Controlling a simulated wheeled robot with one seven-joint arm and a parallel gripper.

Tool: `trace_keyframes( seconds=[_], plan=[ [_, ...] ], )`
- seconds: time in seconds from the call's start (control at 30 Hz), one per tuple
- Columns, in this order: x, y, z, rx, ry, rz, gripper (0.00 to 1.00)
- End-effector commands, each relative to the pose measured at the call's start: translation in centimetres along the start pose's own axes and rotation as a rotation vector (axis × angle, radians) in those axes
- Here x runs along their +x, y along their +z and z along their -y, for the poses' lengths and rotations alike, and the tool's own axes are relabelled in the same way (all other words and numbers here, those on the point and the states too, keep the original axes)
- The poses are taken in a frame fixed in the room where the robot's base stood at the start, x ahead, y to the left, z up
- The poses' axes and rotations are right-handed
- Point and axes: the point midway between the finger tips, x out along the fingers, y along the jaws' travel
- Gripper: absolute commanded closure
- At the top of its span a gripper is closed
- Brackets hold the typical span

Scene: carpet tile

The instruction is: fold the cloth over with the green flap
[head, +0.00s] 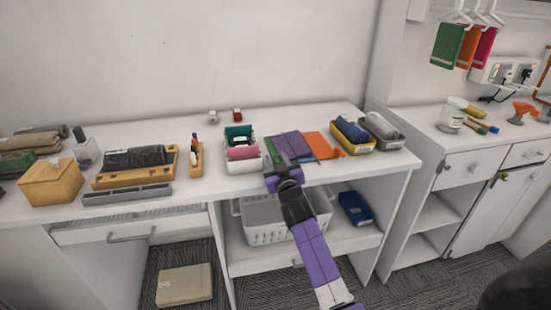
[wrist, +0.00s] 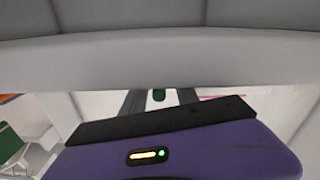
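A flat cloth with a green part (head: 274,150), a purple part (head: 294,144) and an orange part (head: 323,145) lies on the white desk in the head view. The green part is on the left, the orange on the right, with purple between them. My gripper (head: 279,174) is at the desk's front edge, in front of the green part, and hides some of it. I cannot tell if it touches the cloth. My gripper's own purple and black housing fills much of the wrist view, and its fingertips are not clear there. Whether it is open or shut cannot be made out.
A white bin with rolled cloths (head: 242,153) stands close left of the cloth. A yellow bin (head: 351,139) and a grey bin (head: 383,133) stand to its right. A white basket (head: 262,220) sits on the shelf below. Coloured cloths (head: 467,47) hang at the upper right.

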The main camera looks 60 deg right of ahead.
Motion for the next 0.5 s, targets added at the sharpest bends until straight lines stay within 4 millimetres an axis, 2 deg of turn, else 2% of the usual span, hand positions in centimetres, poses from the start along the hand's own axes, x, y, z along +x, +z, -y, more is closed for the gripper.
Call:
trace_keyframes(
  seconds=[0.13, 0.4, 0.5],
  plan=[
    [0.85, -0.01, -0.03, 0.0, 0.0, 0.0, 0.64],
    [0.92, 0.04, 0.0, 0.0, 0.0, 0.001, 0.64],
    [0.92, 0.02, 0.01, 0.0, 0.0, 0.0, 0.84]
  ],
)
